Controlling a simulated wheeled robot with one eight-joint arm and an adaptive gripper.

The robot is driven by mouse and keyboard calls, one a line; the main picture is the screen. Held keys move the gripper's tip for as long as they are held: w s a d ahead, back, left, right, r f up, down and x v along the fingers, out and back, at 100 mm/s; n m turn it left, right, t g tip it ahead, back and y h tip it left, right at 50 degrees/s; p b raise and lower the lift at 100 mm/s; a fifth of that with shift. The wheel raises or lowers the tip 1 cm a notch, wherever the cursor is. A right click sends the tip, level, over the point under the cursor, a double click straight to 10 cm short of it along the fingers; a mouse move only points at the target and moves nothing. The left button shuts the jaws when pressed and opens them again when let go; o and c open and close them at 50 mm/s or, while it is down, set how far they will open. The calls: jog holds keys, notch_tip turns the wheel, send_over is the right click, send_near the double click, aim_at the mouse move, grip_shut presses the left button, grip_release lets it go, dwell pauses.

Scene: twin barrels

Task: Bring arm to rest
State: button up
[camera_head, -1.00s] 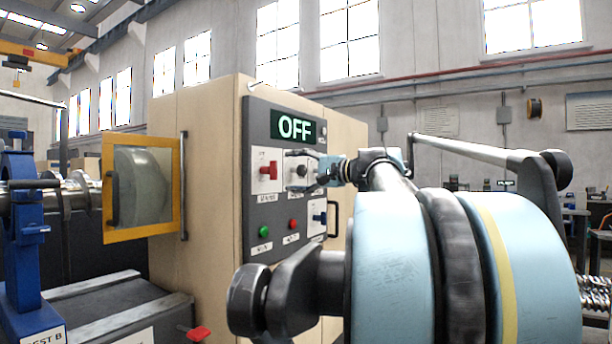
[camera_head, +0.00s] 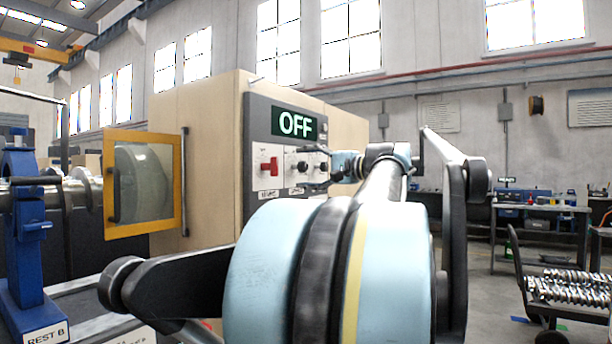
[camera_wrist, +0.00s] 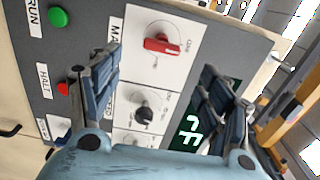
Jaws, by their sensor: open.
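My gripper (camera_head: 335,168) is in front of the control panel (camera_head: 263,200) of a beige machine cabinet. In the wrist view the two blue-grey fingers of my gripper (camera_wrist: 160,68) stand wide apart with nothing between them. The red rotary knob (camera_wrist: 162,46) and a black knob (camera_wrist: 144,115) lie beyond the fingers, apart from them. In the head view the red knob (camera_head: 270,167) shows left of my gripper. The display (camera_head: 295,124) reads OFF. My large light-blue arm joints fill the lower middle and hide the panel's lower part.
A yellow-framed window guard (camera_head: 142,185) is on the cabinet's left. A blue stand (camera_head: 25,240) labelled REST B is at the far left. A cart of metal parts (camera_head: 568,288) and a workbench (camera_head: 540,208) stand right, with open floor between.

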jog(key=shift+f, duration=0.1)
jog(key=s+a+f+n+g+h, duration=0.1)
jog(key=s+f+n+g+h, duration=0.2)
jog(key=f, duration=1.1)
jog(key=s+a+f+n+g+h, duration=0.1)
jog(key=s+f+g+h, duration=0.25)
jog(key=f, duration=1.05)
jog(key=s+d+f+n+h, duration=0.1)
jog(key=s+d+f+h, duration=0.1)
jog(key=f, duration=0.5)
jog(key=s+d+f+n+g+h, duration=0.1)
jog(key=s+d+f+h, duration=0.2)
jog(key=d+f, duration=0.3)
jog(key=s+d+f+n+g+h, duration=0.1)
jog(key=s+d+f, duration=0.3)
jog(key=f, duration=0.5)
jog(key=shift+s+d+n+h, duration=0.2)
jog(key=shift+d+n+h, duration=0.1)
jog(key=shift+h, duration=0.55)
jog(key=shift+f, duration=0.1)
